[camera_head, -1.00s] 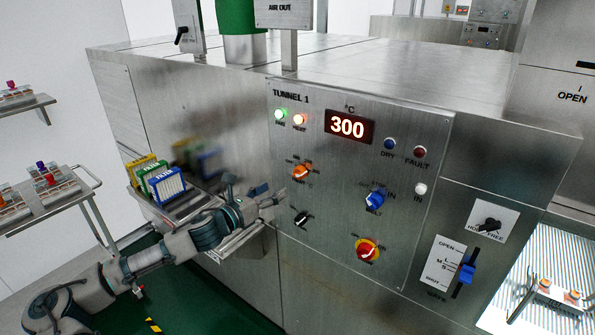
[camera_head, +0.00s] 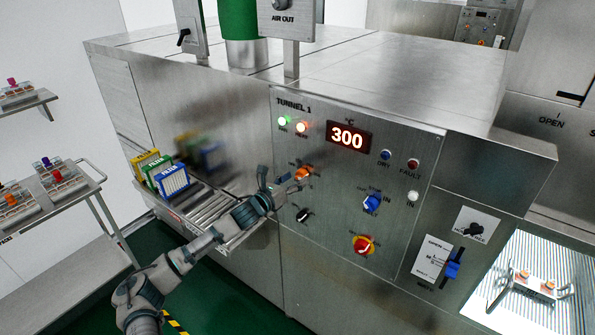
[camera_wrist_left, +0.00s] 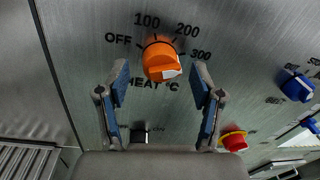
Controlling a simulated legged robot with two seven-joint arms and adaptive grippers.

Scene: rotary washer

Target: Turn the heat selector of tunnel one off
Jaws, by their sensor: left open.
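The orange heat selector knob (camera_head: 303,173) is on the Tunnel 1 panel (camera_head: 330,225). In the left wrist view the knob (camera_wrist_left: 160,60) has OFF at its left, 100 and 200 above, and 300 at its right. A pale mark shows on its lower right; I cannot tell surely which setting it points to. My left gripper (camera_head: 284,184) is just left of the knob in the head view. In the wrist view my left gripper (camera_wrist_left: 160,78) is open, with one blue-padded finger on each side of the knob and gaps between. My right gripper is not in view.
The red display (camera_head: 347,136) reads 300. A black knob (camera_head: 303,215), a blue knob (camera_head: 372,202) and a red-yellow button (camera_head: 363,245) are nearby on the panel.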

